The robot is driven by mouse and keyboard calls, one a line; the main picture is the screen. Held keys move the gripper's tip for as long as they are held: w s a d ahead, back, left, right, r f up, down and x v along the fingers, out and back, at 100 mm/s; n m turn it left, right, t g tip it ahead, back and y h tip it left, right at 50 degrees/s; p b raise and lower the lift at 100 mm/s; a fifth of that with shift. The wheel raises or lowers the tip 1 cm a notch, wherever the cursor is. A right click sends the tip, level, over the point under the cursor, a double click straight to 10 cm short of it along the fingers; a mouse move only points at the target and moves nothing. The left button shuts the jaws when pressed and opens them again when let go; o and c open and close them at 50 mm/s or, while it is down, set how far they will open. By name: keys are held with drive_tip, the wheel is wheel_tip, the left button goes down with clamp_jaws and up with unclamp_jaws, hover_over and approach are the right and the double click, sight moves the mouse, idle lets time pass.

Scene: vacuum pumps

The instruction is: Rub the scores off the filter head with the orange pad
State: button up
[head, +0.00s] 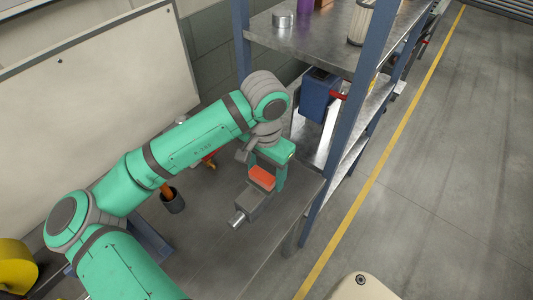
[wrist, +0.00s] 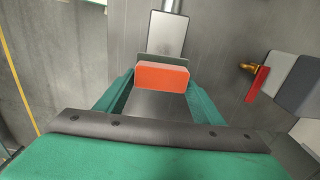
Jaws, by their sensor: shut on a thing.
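My gripper (head: 266,175) is shut on the orange pad (head: 262,178), above the grey workbench. In the wrist view the pad (wrist: 161,77) sits between the two green fingers, with a dark grey-green backing along its far edge. The filter head (head: 249,205) looks like a grey block with a short metal cylinder at its near end, lying on the bench just below and in front of the pad. It also shows in the wrist view (wrist: 167,33) beyond the pad. I cannot tell whether pad and filter head touch. No scores can be made out; the pad and gripper hide part of the block.
A blue shelf post (head: 344,120) and a metal shelf (head: 310,38) stand close right of my gripper. A blue box (head: 318,95) sits on a lower level. A dark cup (head: 173,203) and a red-handled brass valve (head: 209,162) are left on the bench. The bench front is clear.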

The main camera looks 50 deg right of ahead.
sight(265, 171)
drive_tip(key=shift+r, duration=3.8)
drive_tip(key=shift+a, duration=0.1)
